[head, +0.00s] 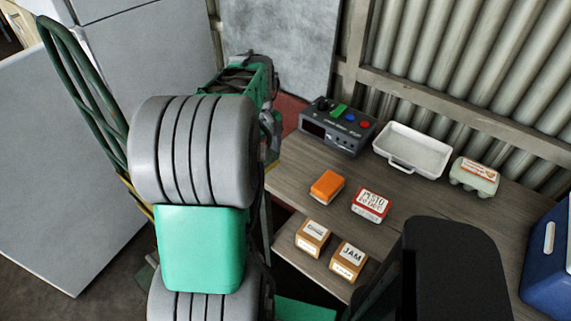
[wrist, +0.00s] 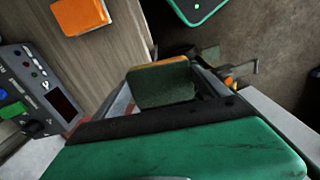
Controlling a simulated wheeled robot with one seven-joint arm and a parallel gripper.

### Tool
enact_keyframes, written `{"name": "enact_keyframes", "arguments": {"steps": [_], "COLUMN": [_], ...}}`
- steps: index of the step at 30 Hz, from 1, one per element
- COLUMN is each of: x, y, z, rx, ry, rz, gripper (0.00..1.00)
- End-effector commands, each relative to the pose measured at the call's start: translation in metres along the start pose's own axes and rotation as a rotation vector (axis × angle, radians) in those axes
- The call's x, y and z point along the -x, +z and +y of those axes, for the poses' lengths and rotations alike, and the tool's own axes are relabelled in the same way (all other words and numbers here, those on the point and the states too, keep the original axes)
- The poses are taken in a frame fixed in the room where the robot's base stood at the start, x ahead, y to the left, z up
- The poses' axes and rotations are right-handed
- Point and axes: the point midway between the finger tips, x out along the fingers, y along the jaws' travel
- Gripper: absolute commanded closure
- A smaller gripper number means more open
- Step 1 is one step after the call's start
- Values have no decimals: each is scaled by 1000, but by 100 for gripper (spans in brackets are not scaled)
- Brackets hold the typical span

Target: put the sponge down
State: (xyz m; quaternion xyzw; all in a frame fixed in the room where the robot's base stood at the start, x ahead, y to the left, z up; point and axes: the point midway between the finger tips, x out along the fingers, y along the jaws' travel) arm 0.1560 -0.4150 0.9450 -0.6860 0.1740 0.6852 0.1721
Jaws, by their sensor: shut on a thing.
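The sponge (wrist: 160,84) shows in the wrist view, with an orange layer on top and a dark green side. My gripper (wrist: 166,88) is shut on it. In the wrist view the sponge is beyond the table edge, with floor behind it; its height is hard to judge. In the head view my arm hides most of the gripper, and I cannot make out the held sponge there. A separate orange block (head: 327,186) lies on the wooden table (head: 300,165); it also shows in the wrist view (wrist: 80,14).
A dark device with coloured buttons (head: 337,126), a white tray (head: 412,150), an egg carton (head: 474,177) and a red-white box (head: 370,205) stand on the table. Two brown boxes, one marked JAM (head: 347,261), sit on a lower shelf. A blue cooler (head: 550,255) is right.

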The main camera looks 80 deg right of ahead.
Motion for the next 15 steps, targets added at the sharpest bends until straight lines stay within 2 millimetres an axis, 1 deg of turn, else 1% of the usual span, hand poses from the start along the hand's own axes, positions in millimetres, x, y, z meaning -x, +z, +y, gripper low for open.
{"name": "enact_keyframes", "arguments": {"steps": [3,8,9,12,15], "x": [-13,-34,-44,-65,-77], "y": [-5,-14,-15,-19,-21], "z": [30,76,84,100,111], "rx": [-4,-3,-2,-1,-1], "ry": [-5,-5,-6,-4,-2], "rz": [-4,-4,-5,-3,-2], "gripper": [48,48,48,48,48]}}
